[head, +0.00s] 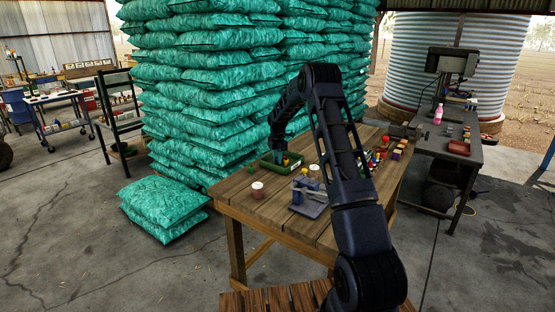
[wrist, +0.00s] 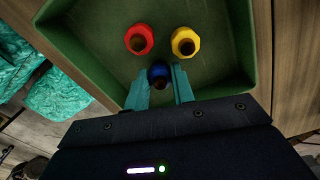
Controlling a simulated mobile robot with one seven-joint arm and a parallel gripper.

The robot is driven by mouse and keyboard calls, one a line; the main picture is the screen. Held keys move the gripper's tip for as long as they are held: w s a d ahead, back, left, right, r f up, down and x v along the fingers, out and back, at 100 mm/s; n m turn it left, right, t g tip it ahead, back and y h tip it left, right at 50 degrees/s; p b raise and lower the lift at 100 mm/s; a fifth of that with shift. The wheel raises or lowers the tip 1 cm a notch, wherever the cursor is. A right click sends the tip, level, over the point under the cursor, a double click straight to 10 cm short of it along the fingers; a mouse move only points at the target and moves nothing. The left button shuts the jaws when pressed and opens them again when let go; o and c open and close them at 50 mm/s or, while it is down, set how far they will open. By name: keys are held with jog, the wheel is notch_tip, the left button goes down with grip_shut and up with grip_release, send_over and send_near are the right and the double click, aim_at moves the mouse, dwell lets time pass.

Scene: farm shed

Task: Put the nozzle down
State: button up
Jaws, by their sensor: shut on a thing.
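My gripper (wrist: 160,86) points down into a green tray (wrist: 95,72) on the wooden table, its two teal fingers shut on a blue nozzle (wrist: 158,73). The blue nozzle is inside the tray's outline; I cannot tell whether it touches the floor of the tray. A red nozzle (wrist: 139,39) and a yellow nozzle (wrist: 185,42) stand in the tray just beyond it, side by side and apart from my fingers. In the head view the tray (head: 265,164) is at the table's far left part, and my arm hides some of the table.
On the wooden table (head: 240,190), a white-and-red jar (head: 257,189) stands in front of the tray, with a blue-grey clamp-like device (head: 309,197) to its right. Several small coloured pieces lie at the right. Stacked green sacks (head: 215,90) rise behind the table.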

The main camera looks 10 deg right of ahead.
jog(key=shift+f, duration=0.15)
jog(key=o, duration=1)
jog(key=shift+c, duration=0.2)
